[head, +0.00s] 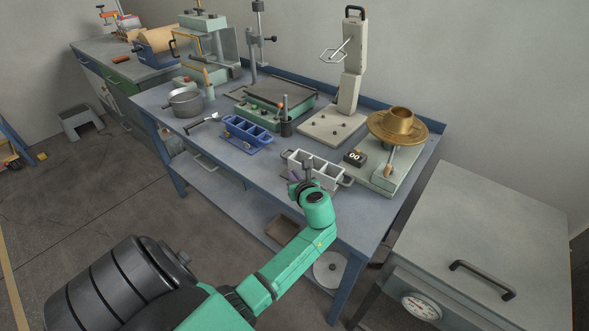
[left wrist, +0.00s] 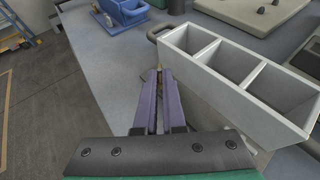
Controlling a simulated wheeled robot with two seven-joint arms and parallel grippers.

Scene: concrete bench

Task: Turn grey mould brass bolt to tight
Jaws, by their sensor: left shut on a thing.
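The grey mould (head: 318,166) stands near the front edge of the blue bench, with open compartments and a dark handle at each end. In the left wrist view the grey mould (left wrist: 235,82) fills the right side. My left gripper (head: 295,176) is at the mould's left end. In the left wrist view its purple fingers (left wrist: 159,76) are close together, shut on the brass bolt (left wrist: 159,67). Only a small bit of the bolt shows between the fingertips; the rest is hidden by them. How far the bolt is turned cannot be told.
A blue mould (head: 247,132) stands to the left on the bench (head: 222,155). A black counter box (head: 355,157) and a stand with a brass pan (head: 397,125) are to the right. Bare bench lies left of the gripper.

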